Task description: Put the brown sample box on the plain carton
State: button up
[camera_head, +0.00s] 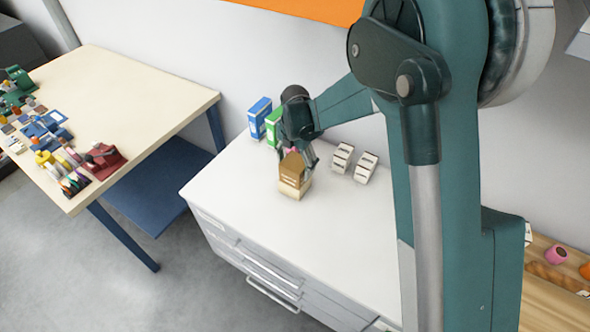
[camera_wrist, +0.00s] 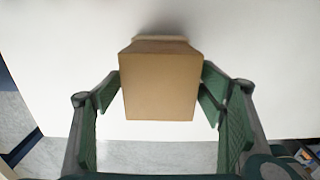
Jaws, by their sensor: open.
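The brown sample box (camera_head: 292,167) stands on top of a pale plain carton (camera_head: 292,189) on the white cabinet top. In the wrist view the brown sample box (camera_wrist: 159,85) fills the middle, with a thin pale edge of the plain carton (camera_wrist: 160,38) showing past it. My gripper (camera_head: 300,165) is open and comes down around the brown box. Its green fingers lie on either side of the box in the wrist view; whether they touch it I cannot tell. Most of the carton is hidden behind the box there.
A blue box (camera_head: 259,117) and a green box (camera_head: 273,126) stand behind my gripper to the left. Two pale striped boxes (camera_head: 341,157) (camera_head: 365,167) stand to the right. The front of the cabinet top (camera_head: 245,195) is clear. A cluttered wooden table (camera_head: 130,85) is at left.

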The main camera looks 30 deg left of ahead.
notch_tip(320, 180, up, 9)
dwell(0.5)
dwell(0.3)
